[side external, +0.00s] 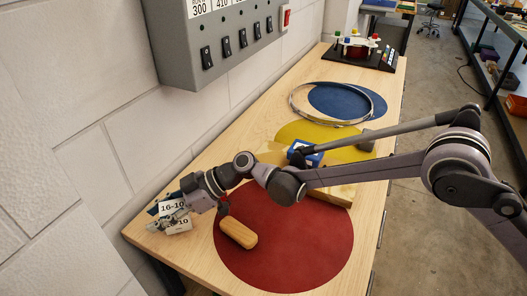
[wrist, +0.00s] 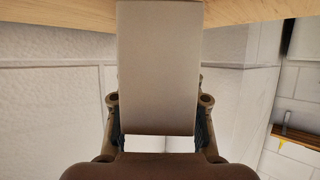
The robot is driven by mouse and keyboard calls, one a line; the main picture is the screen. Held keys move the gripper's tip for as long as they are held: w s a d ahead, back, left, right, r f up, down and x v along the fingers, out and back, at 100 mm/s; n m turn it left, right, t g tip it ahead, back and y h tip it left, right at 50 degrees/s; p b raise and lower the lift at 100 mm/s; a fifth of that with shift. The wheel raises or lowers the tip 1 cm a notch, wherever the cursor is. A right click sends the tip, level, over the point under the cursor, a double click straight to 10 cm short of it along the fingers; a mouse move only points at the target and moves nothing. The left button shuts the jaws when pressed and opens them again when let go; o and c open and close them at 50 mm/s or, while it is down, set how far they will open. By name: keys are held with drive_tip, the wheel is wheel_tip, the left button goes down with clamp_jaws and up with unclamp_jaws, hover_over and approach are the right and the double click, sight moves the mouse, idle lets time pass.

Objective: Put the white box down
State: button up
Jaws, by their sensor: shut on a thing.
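The white box (side external: 172,207) shows at the left end of the bench, with dark "16-10" lettering on it. My gripper (side external: 176,217) is shut on it and covers part of it. A second lettered white patch shows just below the gripper fingers; I cannot tell whether it is the same box. In the wrist view the box (wrist: 158,65) is a plain pale grey-white face between the two fingers (wrist: 160,120), one at each side. I cannot tell whether the box touches the bench.
The wooden bench (side external: 150,235) holds a red disc (side external: 290,255) with a tan wooden block (side external: 238,232), a yellow disc (side external: 290,132), a blue box (side external: 306,156) and a metal hoop (side external: 293,105) by a blue disc (side external: 350,100). A grey switch panel (side external: 190,70) hangs on the wall.

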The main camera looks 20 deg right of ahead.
drive_tip(key=shift+f, duration=0.25)
drive_tip(key=shift+f, duration=0.15)
drive_tip(key=o, duration=1.2)
drive_tip(key=shift+o, duration=0.2)
drive_tip(key=shift+d+r, duration=0.15)
drive_tip(key=shift+r, duration=0.05)
drive_tip(key=v, duration=1.1)
drive_tip(key=shift+d, duration=0.3)
drive_tip(key=shift+r, duration=0.2)
